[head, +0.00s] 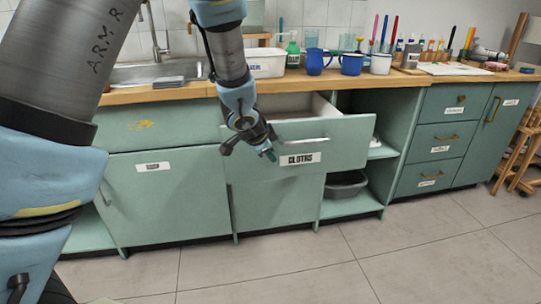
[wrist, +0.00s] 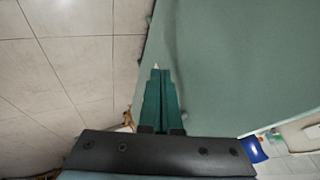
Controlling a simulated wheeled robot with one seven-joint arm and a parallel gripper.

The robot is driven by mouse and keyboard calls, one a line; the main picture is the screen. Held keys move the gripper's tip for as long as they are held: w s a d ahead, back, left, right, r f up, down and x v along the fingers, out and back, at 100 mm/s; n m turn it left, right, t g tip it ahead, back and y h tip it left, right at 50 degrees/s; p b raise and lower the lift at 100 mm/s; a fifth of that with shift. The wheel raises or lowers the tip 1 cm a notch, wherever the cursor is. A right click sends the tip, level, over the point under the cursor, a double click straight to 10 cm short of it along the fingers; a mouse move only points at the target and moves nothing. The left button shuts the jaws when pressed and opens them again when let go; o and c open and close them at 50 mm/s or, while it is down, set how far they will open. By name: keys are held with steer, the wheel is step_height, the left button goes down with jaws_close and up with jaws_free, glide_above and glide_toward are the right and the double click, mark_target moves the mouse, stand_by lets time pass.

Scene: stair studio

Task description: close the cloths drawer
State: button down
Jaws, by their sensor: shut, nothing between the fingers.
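The cloths drawer (head: 345,137) stands pulled out from the green cabinet, with a white label reading CLOTHS and a bar handle (head: 303,141) on its front. Its pale interior shows behind the front panel. My gripper (head: 270,155) is shut and empty, just in front of the left part of the drawer front, left of the label. In the wrist view my gripper (wrist: 159,75) has its green fingers together, with a broad green panel (wrist: 245,60) to their right. I cannot tell whether the fingertips touch the drawer front.
The wooden counter (head: 345,82) above carries a white bin (head: 265,63), blue mugs (head: 317,62) and several art tools. An open shelf with a grey tub (head: 345,185) is right of the drawer. Closed drawers (head: 440,138) stand farther right. The tiled floor (head: 400,250) in front is clear.

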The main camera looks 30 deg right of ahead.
steer(key=shift+w+d, duration=0.1)
steer(key=shift+w, duration=0.2)
